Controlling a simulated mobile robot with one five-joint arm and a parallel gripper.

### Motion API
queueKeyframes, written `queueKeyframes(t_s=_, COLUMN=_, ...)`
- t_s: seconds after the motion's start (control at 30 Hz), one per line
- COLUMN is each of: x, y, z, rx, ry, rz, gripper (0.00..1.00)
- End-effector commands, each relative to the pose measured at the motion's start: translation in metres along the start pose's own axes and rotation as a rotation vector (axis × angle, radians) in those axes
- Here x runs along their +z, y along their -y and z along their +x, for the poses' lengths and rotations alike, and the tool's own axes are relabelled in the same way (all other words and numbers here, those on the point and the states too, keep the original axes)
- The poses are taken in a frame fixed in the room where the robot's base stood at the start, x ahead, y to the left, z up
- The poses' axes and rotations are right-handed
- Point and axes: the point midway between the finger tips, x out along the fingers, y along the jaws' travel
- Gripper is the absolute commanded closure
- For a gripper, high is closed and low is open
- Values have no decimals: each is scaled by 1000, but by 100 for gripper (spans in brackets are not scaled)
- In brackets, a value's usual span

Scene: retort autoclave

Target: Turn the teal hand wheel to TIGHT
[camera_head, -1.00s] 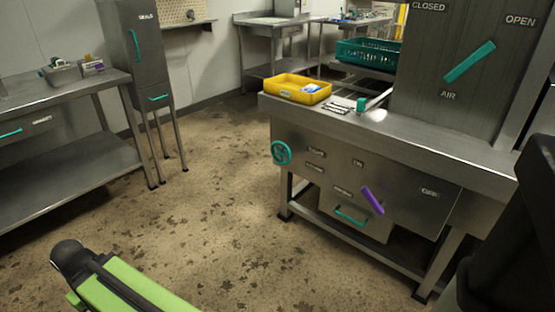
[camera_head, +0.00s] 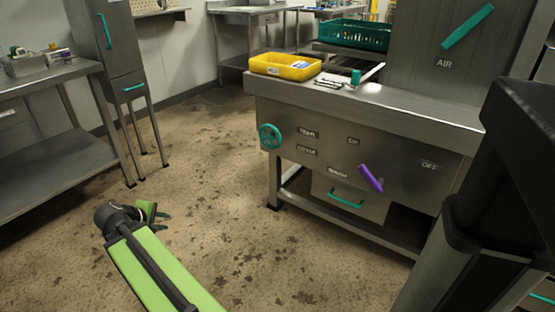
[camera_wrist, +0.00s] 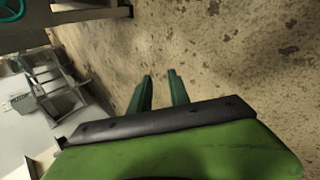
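The teal hand wheel (camera_head: 270,136) is on the front panel of the steel bench, at its left end. Labels reading TIGHT (camera_head: 307,133) and LOOSER (camera_head: 307,151) are just right of it. In the wrist view the wheel (camera_wrist: 10,9) shows at the top left corner, partly cut off. My gripper (camera_head: 158,211) is low over the floor, in front and left of the wheel and well apart from it. In the wrist view its two green fingers (camera_wrist: 158,90) stand apart with bare floor between them, so it is open and empty.
The bench also carries a purple lever (camera_head: 370,178), a drawer with a teal handle (camera_head: 345,199) and a yellow tray (camera_head: 285,66) on top. A steel table (camera_head: 50,75) and a tall cabinet (camera_head: 103,45) stand at left. The floor between them and the bench is clear.

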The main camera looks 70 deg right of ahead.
Motion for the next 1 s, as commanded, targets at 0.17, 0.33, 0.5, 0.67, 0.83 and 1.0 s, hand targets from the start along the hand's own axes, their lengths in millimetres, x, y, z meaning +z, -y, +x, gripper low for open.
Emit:
queueKeyframes(t_s=0.17, x=134, y=-153, z=111, rx=446, ry=294, rz=-303, gripper=77)
queueKeyframes(t_s=0.33, x=215, y=-226, z=128, rx=615, ry=544, rz=-578, gripper=77)
queueKeyframes(t_s=0.5, x=236, y=-246, z=125, rx=650, ry=626, rz=-673, gripper=77)
queueKeyframes(t_s=0.67, x=238, y=-253, z=129, rx=650, ry=627, rz=-672, gripper=77)
queueKeyframes(t_s=0.83, x=248, y=-278, z=152, rx=648, ry=628, rz=-668, gripper=77)
queueKeyframes(t_s=1.0, x=261, y=-309, z=180, rx=648, ry=627, rz=-668, gripper=77)
